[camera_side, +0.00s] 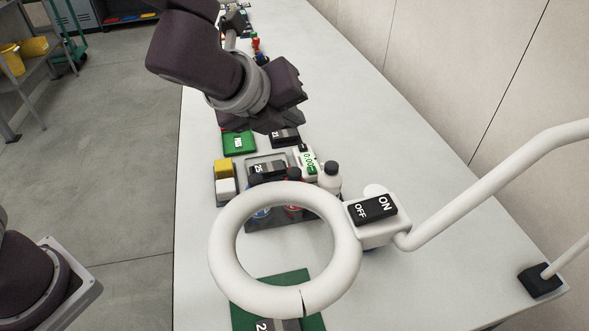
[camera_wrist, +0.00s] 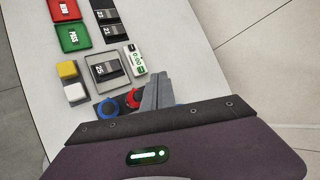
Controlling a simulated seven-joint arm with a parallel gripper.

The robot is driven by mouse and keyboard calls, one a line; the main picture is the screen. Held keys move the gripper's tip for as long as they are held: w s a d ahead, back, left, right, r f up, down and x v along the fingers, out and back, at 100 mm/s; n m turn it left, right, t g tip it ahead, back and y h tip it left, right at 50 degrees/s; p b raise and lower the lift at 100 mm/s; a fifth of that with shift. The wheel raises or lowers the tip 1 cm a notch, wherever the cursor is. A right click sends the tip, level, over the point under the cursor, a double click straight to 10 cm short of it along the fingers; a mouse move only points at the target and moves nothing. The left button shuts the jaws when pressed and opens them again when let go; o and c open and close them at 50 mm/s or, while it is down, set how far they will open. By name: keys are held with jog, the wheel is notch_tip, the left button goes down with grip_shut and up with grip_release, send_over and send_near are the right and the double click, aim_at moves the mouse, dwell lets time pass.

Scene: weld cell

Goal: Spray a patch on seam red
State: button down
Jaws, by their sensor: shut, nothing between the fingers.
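My gripper shows in the wrist view (camera_wrist: 158,78) with its grey fingers together and empty, above the table beside a red ring-shaped top (camera_wrist: 132,98). In the side view it hangs over the bench, its fingertips hard to make out. A blue ring-shaped top (camera_wrist: 108,107) is left of the red one. In the side view the red item (camera_side: 292,212) and blue item (camera_side: 261,212) show partly through the lamp ring. A plate marked 25 (camera_wrist: 106,69) lies in a grey tray (camera_wrist: 91,73). Dark plates marked 23 (camera_wrist: 104,15) and 21 (camera_wrist: 113,36) lie beyond. I cannot tell which seam is red.
A white ring lamp (camera_side: 225,268) with an ON/OFF switch (camera_side: 372,208) blocks the foreground. A green PASS pad (camera_wrist: 72,38), red pad (camera_wrist: 64,9), 0.00 meter (camera_wrist: 135,58), yellow block (camera_wrist: 67,70) and white block (camera_wrist: 75,92) surround the tray.

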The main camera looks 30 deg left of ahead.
aim_at(291, 175)
jog(key=shift+a+f, duration=0.1)
jog(key=shift+f, duration=4.3)
jog(key=shift+f, duration=0.4)
jog(key=shift+f, duration=0.5)
jog(key=shift+r, duration=0.9)
jog(key=shift+r, duration=2.55)
